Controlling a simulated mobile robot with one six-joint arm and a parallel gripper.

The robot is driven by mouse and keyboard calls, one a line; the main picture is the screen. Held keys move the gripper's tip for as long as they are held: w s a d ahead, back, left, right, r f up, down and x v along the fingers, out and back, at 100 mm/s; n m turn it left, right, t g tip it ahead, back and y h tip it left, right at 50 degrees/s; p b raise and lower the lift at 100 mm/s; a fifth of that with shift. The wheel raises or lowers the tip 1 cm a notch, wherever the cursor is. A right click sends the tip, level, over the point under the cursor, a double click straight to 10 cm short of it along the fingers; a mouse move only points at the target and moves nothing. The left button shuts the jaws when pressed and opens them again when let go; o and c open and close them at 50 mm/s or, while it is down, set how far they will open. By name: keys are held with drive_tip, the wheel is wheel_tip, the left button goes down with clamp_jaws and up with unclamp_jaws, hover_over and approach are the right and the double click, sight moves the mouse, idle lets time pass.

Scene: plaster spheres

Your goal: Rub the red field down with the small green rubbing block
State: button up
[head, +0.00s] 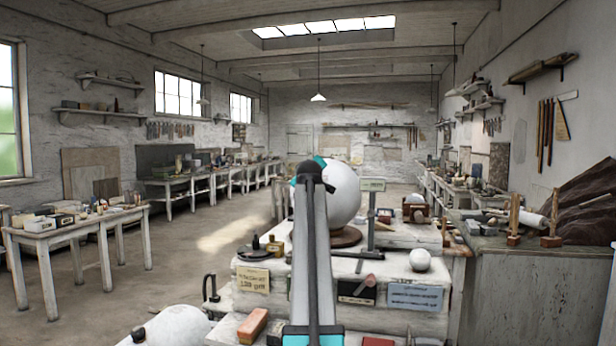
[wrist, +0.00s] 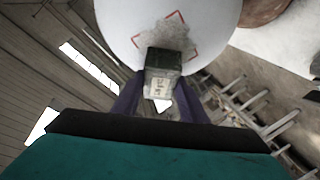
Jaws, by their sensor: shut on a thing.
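A large white plaster sphere (head: 343,192) stands on a round brown base (head: 345,236) on the work table, partly behind my arm. In the wrist view the sphere (wrist: 115,22) fills the top. Red corner lines (wrist: 176,15) on it mark a field around a rough grey patch (wrist: 178,36). My gripper (wrist: 160,88) is shut on the small dark green block (wrist: 164,57), which has a pale, marked near end. The block's far end overlaps the grey patch; I cannot tell whether it touches. In the head view my arm hides the fingers, block and field.
A small white ball (head: 420,260) and a grey upright stand (head: 372,220) are right of the sphere. Dark bottles (head: 256,243) stand left. An orange-brown block (head: 253,324) lies in front, lower down. Open floor (head: 190,265) lies left.

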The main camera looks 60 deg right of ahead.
drive_tip(key=shift+s+a, duration=0.7)
drive_tip(key=shift+s, duration=0.2)
drive_tip(key=shift+s+a+r+p, duration=0.1)
drive_tip(key=shift+a+r+p, duration=0.2)
drive_tip(key=shift+a, duration=0.25)
drive_tip(key=shift+a+r+p, duration=0.25)
drive_tip(key=shift+a+r, duration=0.05)
drive_tip(key=shift+a, duration=0.25)
drive_tip(key=shift+a, duration=0.1)
drive_tip(key=a+r, duration=0.1)
drive_tip(key=a+r+p, duration=0.1)
drive_tip(key=a, duration=0.1)
drive_tip(key=shift+s+a, duration=0.15)
drive_tip(key=shift+s, duration=0.05)
